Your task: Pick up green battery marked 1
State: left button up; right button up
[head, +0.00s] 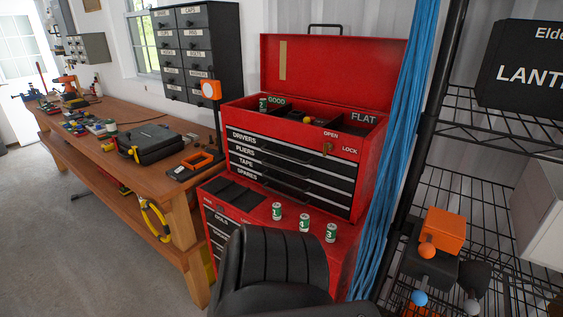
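The green and white battery marked 1 (277,211) stands upright on the red top of the lower tool cabinet (345,262). It is the leftmost of three similar batteries in a slanting row. The one beside it, apart from it, looks marked 4 (304,222), and the rightmost is marked 3 (331,232). Another green and white battery (263,104) stands in the open top tray of the red toolbox (292,133), by the GOOD label. Neither of my grippers shows in the head view.
Blue cables (399,150) hang at the right, beside a black wire rack (455,187). A wooden workbench (177,187) with tools runs along the left. Floor is open at the lower left.

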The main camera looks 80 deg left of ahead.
aim_at(276, 206)
jog(key=u, duration=0.55)
jog(key=i, duration=0.65)
jog(key=u, duration=1.15)
jog(key=i, duration=0.45)
jog(key=u, duration=0.45)
